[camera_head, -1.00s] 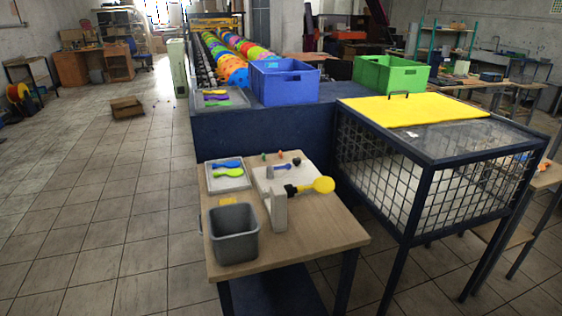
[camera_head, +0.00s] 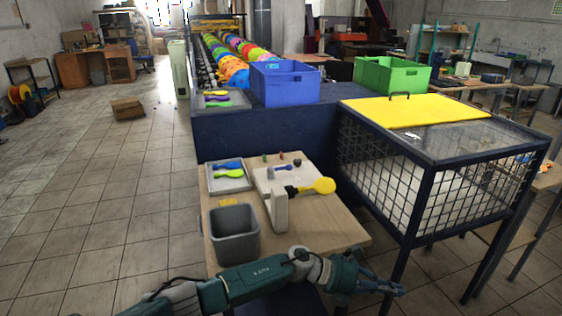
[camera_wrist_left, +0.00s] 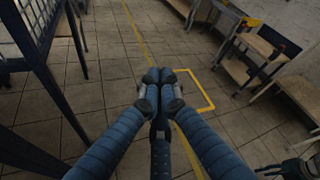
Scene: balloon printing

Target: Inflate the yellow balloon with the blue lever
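The yellow balloon (camera_head: 324,186) is on a black nozzle at the top of a grey-white pump stand (camera_head: 280,208) on the wooden table; it looks small. A lever with a blue handle (camera_head: 282,168) lies behind the stand on a white base plate. My left gripper (camera_head: 390,288) is beyond the table's front right corner, away from the balloon and lever. In the left wrist view, its blue fingers (camera_wrist_left: 163,78) reach over bare floor with their tips close together and nothing between them; how far it is closed is unclear. A dark form (camera_wrist_left: 300,168) at lower right may be my right gripper.
On the table (camera_head: 345,232) stand a grey bin (camera_head: 234,234) and a tray with blue and green balloons (camera_head: 229,178). A mesh cage (camera_head: 385,185) with a yellow top (camera_head: 420,110) stands at right. Blue (camera_head: 285,82) and green (camera_head: 392,75) crates are behind.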

